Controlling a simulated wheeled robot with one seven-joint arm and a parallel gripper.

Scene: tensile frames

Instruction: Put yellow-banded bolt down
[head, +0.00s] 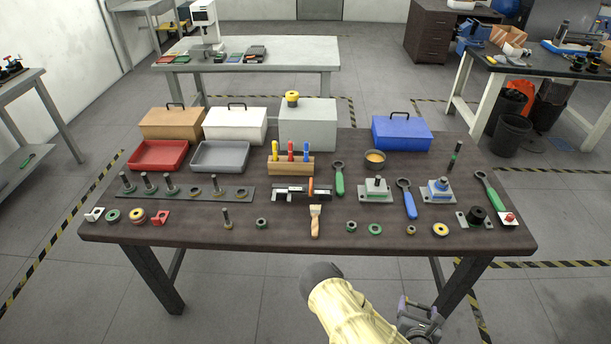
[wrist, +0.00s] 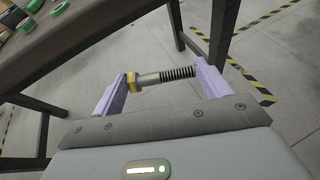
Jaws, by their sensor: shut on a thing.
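My gripper (head: 418,318) hangs in front of the table's near edge, low at the lower right of the head view. In the wrist view its two purple fingers (wrist: 162,76) are shut on the yellow-banded bolt (wrist: 162,75). The bolt lies crosswise between the fingers, its yellow-banded head (wrist: 133,82) at the left finger and its dark threaded end at the right. Floor shows beneath it. I cannot make out the bolt in the head view.
The dark workbench (head: 290,238) holds a rail (head: 170,193) with several bolts, nuts, washers, a brush (head: 315,222), wrenches, a red tray (head: 158,156) and a grey tray (head: 220,157). Boxes stand along the back. Small bare patches lie between the parts near the front edge.

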